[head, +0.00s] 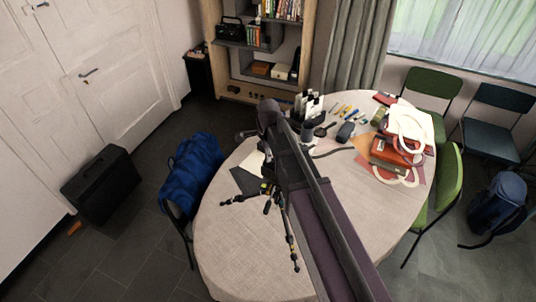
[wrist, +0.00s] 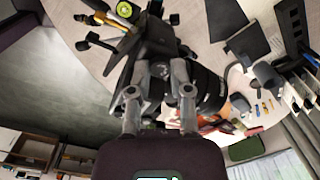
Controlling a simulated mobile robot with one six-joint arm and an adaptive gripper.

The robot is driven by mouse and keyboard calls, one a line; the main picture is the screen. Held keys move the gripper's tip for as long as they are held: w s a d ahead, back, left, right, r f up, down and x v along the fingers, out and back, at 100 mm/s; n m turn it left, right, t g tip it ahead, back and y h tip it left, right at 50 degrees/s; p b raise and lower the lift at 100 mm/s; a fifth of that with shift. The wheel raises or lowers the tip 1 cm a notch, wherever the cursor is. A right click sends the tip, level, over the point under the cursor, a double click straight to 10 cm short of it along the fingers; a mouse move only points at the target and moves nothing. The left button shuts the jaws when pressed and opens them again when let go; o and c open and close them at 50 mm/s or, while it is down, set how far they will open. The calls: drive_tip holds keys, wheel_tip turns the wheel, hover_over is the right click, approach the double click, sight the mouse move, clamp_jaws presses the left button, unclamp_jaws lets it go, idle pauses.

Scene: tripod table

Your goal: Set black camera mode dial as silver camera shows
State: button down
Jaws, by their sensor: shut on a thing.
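The black camera (wrist: 206,90) fills the middle of the wrist view, its dark lens pointing to the right. It sits on a small black tripod (head: 267,192) with a yellow-green level, on the table (head: 225,250). My gripper (wrist: 160,92) has one finger on each side of a part of the black camera and is shut on it. I cannot make out whether that part is the mode dial. Dial marks are not readable. In the head view my arm hides the camera and the gripper. I cannot pick out the silver camera in either view.
A dark flat item (head: 244,181) lies beside the tripod. A dark mug (head: 307,132), pens (head: 345,110) and a red bag (head: 391,151) stand or lie towards the table's back. A blue bag (head: 188,172) is at the left edge. The table's front is clear.

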idle(0.3)
drive_tip(key=c, duration=0.5)
unclamp_jaws()
drive_tip(key=shift+c, duration=0.2)
drive_tip(key=shift+m, duration=0.3)
